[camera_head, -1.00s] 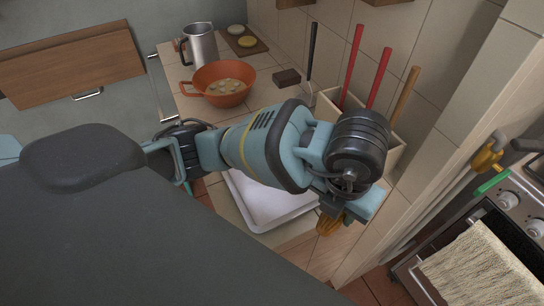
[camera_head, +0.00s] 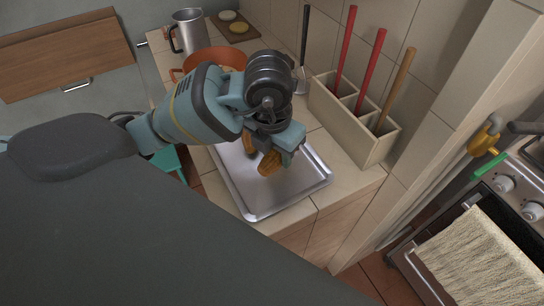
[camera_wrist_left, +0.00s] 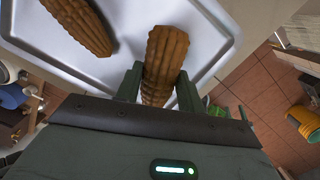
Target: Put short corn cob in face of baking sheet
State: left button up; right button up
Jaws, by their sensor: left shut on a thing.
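A silver-grey baking sheet (camera_head: 300,188) with a raised rim lies on the tiled counter; part of it shows in the left wrist view (camera_wrist_left: 215,50). My left gripper (camera_head: 284,145) is over the sheet, its fingers on both sides of an orange-brown corn cob (camera_head: 269,163). In the left wrist view the fingers (camera_wrist_left: 158,86) are shut on this cob (camera_wrist_left: 164,55), which points out over the sheet. I cannot tell whether it touches the sheet. A second corn cob (camera_wrist_left: 82,24) lies on the sheet to its left, partly hidden by my gripper in the head view (camera_head: 249,142).
An orange pan (camera_head: 222,57) and a metal jug (camera_head: 188,33) stand behind the sheet, with a small board (camera_head: 236,29) farther back. A holder (camera_head: 352,128) with long-handled utensils is at the right. The sheet's front right part is clear. A stove (camera_head: 500,215) is at far right.

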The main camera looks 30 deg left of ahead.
aim_at(272, 159)
pick_arm(q)
jog(key=shift+w+a, duration=0.1)
jog(key=shift+a, duration=0.15)
jog(key=f, duration=0.3)
jog(key=shift+a, duration=0.4)
jog(key=shift+f, duration=0.3)
pick_arm(e)
jog(key=shift+s+f, duration=0.2)
jog(key=shift+s, duration=0.35)
pick_arm(q)
jog(key=shift+f, duration=0.1)
jog(key=o, duration=0.8)
pick_arm(e)
jog(key=shift+w, duration=0.35)
jog(key=shift+w+r, duration=0.1)
